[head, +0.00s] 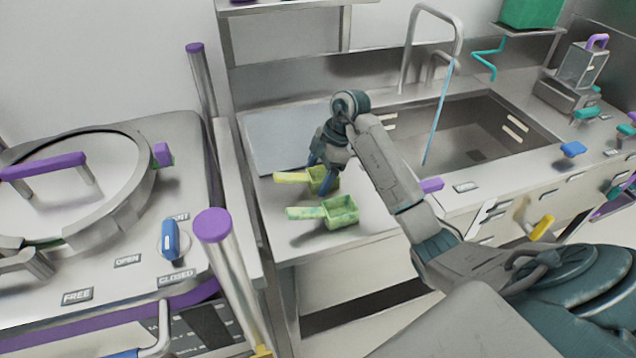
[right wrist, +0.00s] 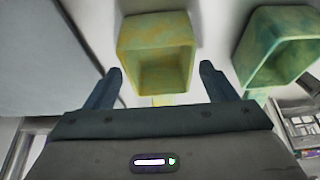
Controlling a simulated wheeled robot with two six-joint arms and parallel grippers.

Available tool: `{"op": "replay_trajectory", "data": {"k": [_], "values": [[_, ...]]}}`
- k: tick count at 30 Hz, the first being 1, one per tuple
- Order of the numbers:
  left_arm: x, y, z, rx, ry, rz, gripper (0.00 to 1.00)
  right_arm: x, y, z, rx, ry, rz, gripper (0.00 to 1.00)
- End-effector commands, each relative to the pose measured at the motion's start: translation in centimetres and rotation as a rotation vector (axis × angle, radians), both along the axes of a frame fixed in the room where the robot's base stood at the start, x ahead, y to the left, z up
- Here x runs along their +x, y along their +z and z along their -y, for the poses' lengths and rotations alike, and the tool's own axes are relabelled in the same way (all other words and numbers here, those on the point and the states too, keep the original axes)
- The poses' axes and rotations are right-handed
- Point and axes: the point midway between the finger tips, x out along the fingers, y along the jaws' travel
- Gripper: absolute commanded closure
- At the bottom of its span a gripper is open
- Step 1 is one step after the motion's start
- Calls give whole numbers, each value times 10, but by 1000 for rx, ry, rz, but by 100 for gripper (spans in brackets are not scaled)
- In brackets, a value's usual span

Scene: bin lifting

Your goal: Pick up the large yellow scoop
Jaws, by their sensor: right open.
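The yellow scoop (head: 291,177) lies on the counter in the head view, its handle pointing left and its cup partly hidden by my right gripper (head: 321,174). In the right wrist view, the yellow scoop's boxy cup (right wrist: 155,33) is just ahead of my right gripper (right wrist: 161,72), roughly centred between the two fingers. A short part of its handle shows between the fingers. The fingers are open and apart, with nothing clearly held. A greener scoop (head: 340,212) lies nearer the front; it also shows right of the fingers in the right wrist view (right wrist: 284,40). My left gripper is out of view.
A flat grey panel (head: 285,138) lies behind the scoops. A sink (head: 470,133) with a tall faucet is to the right. A machine with a round lid (head: 70,185) and purple-capped posts stands left, close to the counter's edge.

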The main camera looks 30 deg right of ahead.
Motion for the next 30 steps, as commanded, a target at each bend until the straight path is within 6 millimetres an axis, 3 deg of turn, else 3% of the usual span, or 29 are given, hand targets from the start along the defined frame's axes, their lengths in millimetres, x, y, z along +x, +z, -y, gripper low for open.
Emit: {"op": "replay_trajectory", "data": {"k": [6,14,23,30], "values": [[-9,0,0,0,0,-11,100,0,-1,0,0,0,1,22],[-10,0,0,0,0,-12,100,0,-1,0,0,0,1,71],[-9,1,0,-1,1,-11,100,0,2,0,-1,0,2,71],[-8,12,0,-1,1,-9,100,1,29,0,0,0,5,71]]}}
